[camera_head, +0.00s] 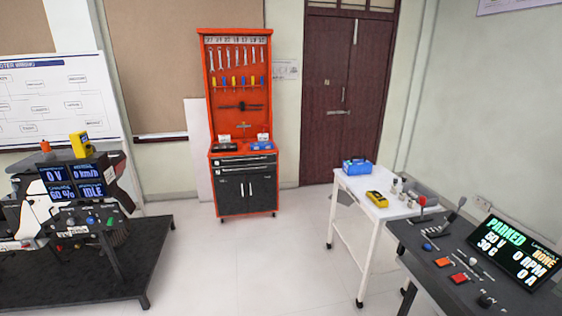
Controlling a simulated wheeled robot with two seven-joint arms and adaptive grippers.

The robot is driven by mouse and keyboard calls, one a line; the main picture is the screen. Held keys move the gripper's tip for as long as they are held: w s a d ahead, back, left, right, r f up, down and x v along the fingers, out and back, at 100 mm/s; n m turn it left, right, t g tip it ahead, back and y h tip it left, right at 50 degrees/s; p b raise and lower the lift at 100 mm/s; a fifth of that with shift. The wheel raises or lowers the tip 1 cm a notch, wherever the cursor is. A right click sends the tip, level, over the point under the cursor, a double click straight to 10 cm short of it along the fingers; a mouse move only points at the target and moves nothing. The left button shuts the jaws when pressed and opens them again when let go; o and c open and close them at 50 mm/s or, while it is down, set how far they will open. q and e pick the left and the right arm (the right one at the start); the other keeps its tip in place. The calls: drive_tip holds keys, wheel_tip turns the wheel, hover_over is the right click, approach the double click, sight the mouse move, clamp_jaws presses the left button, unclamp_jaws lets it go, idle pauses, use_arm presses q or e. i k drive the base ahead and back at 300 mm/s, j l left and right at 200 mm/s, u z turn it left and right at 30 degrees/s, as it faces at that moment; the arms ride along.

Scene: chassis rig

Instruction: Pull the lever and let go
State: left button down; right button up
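A dark control console (410,237) stands at the lower right. A lever with a black grip (457,209) rises from its back edge and leans to the right. A red-topped lever or knob (422,202) stands to the left of it, near the console's back corner. A short silver-topped stick (473,262) stands near the screen. I cannot tell which of these is the task's lever. Neither of my grippers is in view.
The console has a screen (515,250) reading PARKED, plus coloured buttons. A white wheeled table (345,182) with a blue box (357,166) stands behind it. An orange tool cabinet (240,150) stands at the back, a vehicle rig (75,205) at left. The middle floor is clear.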

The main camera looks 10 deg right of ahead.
sight(462, 199)
drive_tip(key=i, duration=3.65)
drive_tip(key=z, duration=2)
